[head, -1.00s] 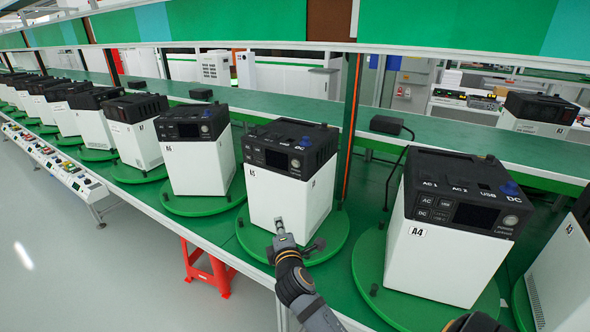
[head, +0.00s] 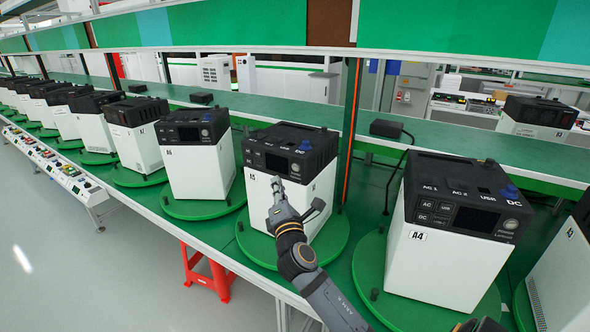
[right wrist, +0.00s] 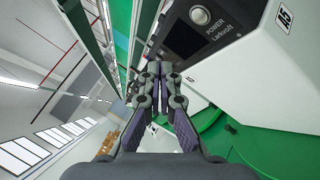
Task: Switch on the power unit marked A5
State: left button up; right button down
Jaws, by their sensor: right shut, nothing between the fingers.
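The power unit marked A5 (head: 315,197) is a white box with a black top and control panel. It stands on a green round turntable plate in the middle of the head view. My right gripper (head: 278,184) is shut and empty, in front of the white face, below the panel. It also shows in the right wrist view (right wrist: 158,72), its tips below the button in that picture. I cannot tell whether they touch the unit. My left gripper is not in view.
Unit A4 (head: 440,262) stands to the right on its own plate, and another unit (head: 195,170) to the left. More units line the green bench leftward. A black adapter (head: 390,129) with a cable sits behind. A red stool (head: 205,270) stands below.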

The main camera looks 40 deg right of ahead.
aim_at(290, 163)
jog(key=shift+w+d, duration=0.4)
jog(key=shift+d, duration=0.6)
jog(key=shift+w+d, duration=0.4)
jog(key=shift+d, duration=0.55)
jog(key=shift+w+d, duration=0.4)
jog(key=shift+d, duration=0.6)
jog(key=shift+d, duration=0.15)
jog(key=shift+w+d, duration=0.15)
jog(key=shift+d, duration=0.1)
jog(key=shift+w+d+b, duration=0.15)
jog(key=shift+d+b, duration=0.1)
jog(key=shift+b, duration=0.05)
jog(key=shift+a, duration=0.1)
jog(key=shift+s+a, duration=0.35)
jog(key=shift+a, duration=0.25)
jog(key=shift+s+a+p, duration=0.2)
jog(key=shift+s+a, duration=0.1)
jog(key=shift+a, duration=0.45)
jog(key=shift+s+a+p, duration=0.15)
jog(key=shift+s+a, duration=0.2)
jog(key=shift+a, duration=0.45)
jog(key=shift+s+a+p, duration=0.2)
jog(key=shift+s+a, duration=0.1)
jog(key=shift+a, duration=0.45)
